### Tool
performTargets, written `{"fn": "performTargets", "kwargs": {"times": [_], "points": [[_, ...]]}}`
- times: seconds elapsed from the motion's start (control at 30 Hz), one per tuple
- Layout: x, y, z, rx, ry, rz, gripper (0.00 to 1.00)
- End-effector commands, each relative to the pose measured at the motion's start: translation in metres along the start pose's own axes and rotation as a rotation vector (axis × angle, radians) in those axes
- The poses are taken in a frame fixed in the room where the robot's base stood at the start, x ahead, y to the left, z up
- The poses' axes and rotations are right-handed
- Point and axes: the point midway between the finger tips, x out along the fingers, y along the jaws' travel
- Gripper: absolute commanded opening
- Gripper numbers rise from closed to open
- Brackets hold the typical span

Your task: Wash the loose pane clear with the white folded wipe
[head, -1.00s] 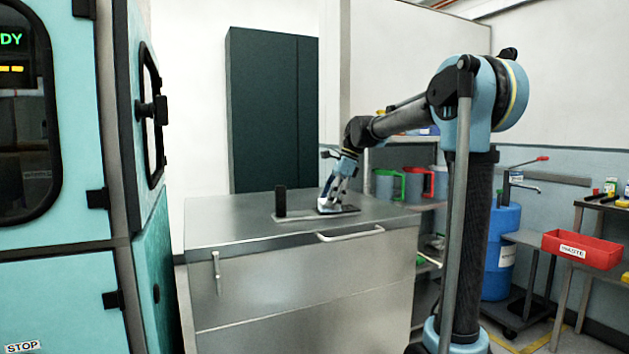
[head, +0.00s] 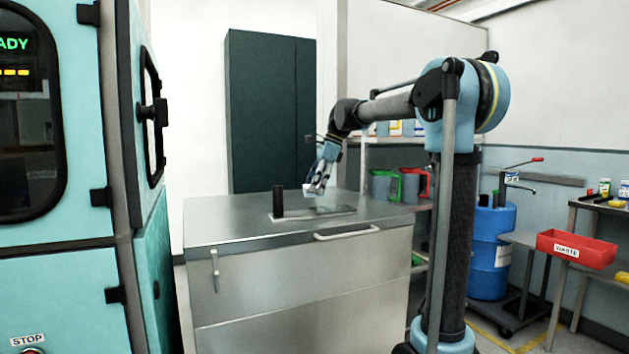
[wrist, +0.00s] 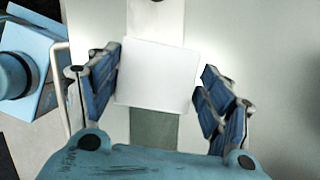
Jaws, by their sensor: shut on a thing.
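The white folded wipe (wrist: 156,73) fills the space between the fingers of my gripper (wrist: 160,88) in the wrist view. My gripper is shut on it. In the head view my gripper (head: 317,188) points down and holds the wipe (head: 308,189) a little above the bench; whether it touches anything below is hard to tell. The loose pane (head: 335,210) lies flat on the steel bench, a thin long strip running under my gripper. In the wrist view the pane (wrist: 154,130) looks grey-green below the wipe and paler above it; the wipe hides its middle.
A black upright block (head: 278,200) stands by the pane's left end. The steel bench top (head: 225,226) is otherwise mostly bare. A teal machine (head: 60,180) stands close on the left. Green and red jugs (head: 412,187) stand on a shelf behind the bench.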

Motion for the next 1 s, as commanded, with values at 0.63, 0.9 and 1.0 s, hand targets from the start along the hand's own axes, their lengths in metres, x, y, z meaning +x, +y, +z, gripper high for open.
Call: {"fn": "performTargets", "kwargs": {"times": [0.63,0.9,1.0], "points": [[-0.028,-0.001,0.002,0.010,0.000,-0.004,0.50],[-0.028,-0.001,0.001,0.010,0.000,-0.004,0.50],[-0.027,-0.003,-0.002,0.006,0.000,-0.003,0.50]]}}
